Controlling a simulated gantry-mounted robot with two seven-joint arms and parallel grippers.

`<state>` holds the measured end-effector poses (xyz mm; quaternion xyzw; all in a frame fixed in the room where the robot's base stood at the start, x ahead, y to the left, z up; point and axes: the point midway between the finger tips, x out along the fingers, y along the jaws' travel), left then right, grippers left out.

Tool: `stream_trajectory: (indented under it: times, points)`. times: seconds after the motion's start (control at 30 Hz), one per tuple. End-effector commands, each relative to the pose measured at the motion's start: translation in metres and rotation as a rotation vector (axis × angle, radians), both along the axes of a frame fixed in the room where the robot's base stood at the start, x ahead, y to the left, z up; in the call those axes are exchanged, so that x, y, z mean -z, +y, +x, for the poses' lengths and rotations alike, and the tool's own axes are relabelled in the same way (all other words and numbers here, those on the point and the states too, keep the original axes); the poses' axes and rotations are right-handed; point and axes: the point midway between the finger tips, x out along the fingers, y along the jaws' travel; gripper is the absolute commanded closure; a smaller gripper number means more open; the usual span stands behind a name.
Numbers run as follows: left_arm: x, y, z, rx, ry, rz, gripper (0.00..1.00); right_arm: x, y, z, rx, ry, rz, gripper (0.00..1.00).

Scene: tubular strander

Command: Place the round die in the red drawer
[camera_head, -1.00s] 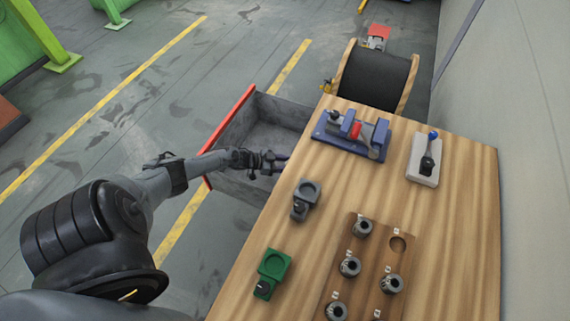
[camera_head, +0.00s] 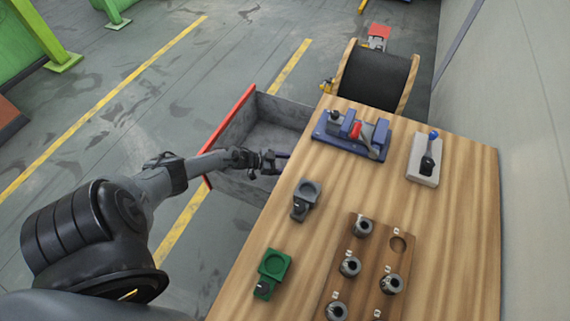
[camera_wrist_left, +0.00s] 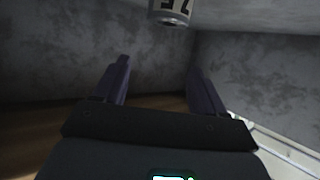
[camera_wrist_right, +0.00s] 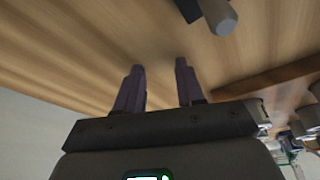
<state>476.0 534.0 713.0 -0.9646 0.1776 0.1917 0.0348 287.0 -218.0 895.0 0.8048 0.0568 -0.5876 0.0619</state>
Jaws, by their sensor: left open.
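The drawer with the red front (camera_head: 230,125) stands pulled out at the left of the table; its inside is grey. My left gripper (camera_head: 275,161) reaches into it, fingers apart. In the left wrist view the left gripper (camera_wrist_left: 160,75) has nothing between its fingers. A round grey die (camera_wrist_left: 171,12) with dark digits shows beyond the fingertips, apart from them and cut by the top edge. I cannot make out this die in the head view. My right gripper (camera_wrist_right: 158,68) is open and empty, against a background of wood; the head view does not show it.
The wooden table (camera_head: 455,210) holds a die board (camera_head: 372,275) with several round dies and an empty hole. A green holder (camera_head: 272,270), a grey holder (camera_head: 306,199), a blue fixture (camera_head: 350,135) and a switch block (camera_head: 424,165) also stand there. A cable reel (camera_head: 375,78) is behind.

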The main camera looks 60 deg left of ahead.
Motion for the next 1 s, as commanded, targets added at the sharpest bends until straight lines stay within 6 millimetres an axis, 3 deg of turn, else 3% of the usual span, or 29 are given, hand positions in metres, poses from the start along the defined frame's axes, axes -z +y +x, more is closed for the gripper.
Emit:
stream_trajectory:
  times: [0.07, 0.2, 0.5, 1.0]
  points:
    - [-0.012, 0.001, -0.001, -0.001, 0.0, 0.002, 0.29, -0.012, 0.0, 0.0, -0.001, 0.001, -0.001, 0.62]
    - [-0.018, 0.009, -0.024, 0.0, 0.003, 0.002, 0.29, -0.021, 0.0, 0.001, -0.002, -0.004, -0.002, 0.62]
    - [-0.032, 0.022, -0.058, 0.0, 0.002, 0.002, 0.29, -0.032, 0.0, 0.0, -0.003, -0.004, -0.002, 0.62]
    - [-0.034, 0.025, -0.065, 0.0, 0.0, 0.001, 0.29, -0.034, 0.0, 0.0, -0.003, -0.002, -0.002, 0.62]
